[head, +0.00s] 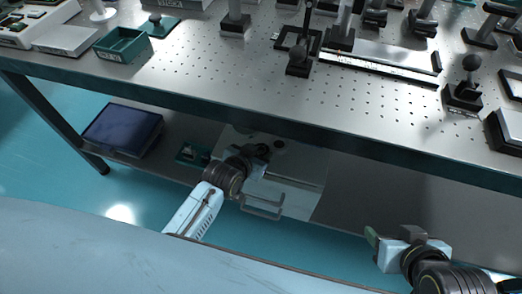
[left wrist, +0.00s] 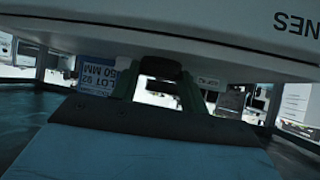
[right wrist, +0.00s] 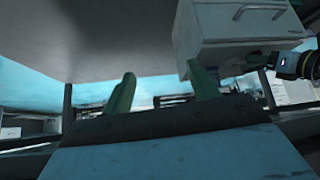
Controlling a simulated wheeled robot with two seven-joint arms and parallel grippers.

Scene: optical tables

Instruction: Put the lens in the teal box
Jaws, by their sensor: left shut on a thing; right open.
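The teal box (head: 122,47) is an open tray near the table's left end. My left gripper (head: 262,150) is below the table, over a white drawer cabinet (head: 300,185). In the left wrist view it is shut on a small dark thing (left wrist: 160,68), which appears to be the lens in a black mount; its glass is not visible. The held thing is close to the white cabinet panel (left wrist: 220,48) with upside-down lettering. My right gripper (right wrist: 160,95) is open and empty, its green fingers apart; it also shows in the head view (head: 385,240), in front of the lower shelf.
The table's front edge (head: 200,102) overhangs my left arm. A dark flat panel (head: 122,130) and a small green item (head: 192,154) lie on the lower shelf. The cabinet handle (head: 262,208) juts forward.

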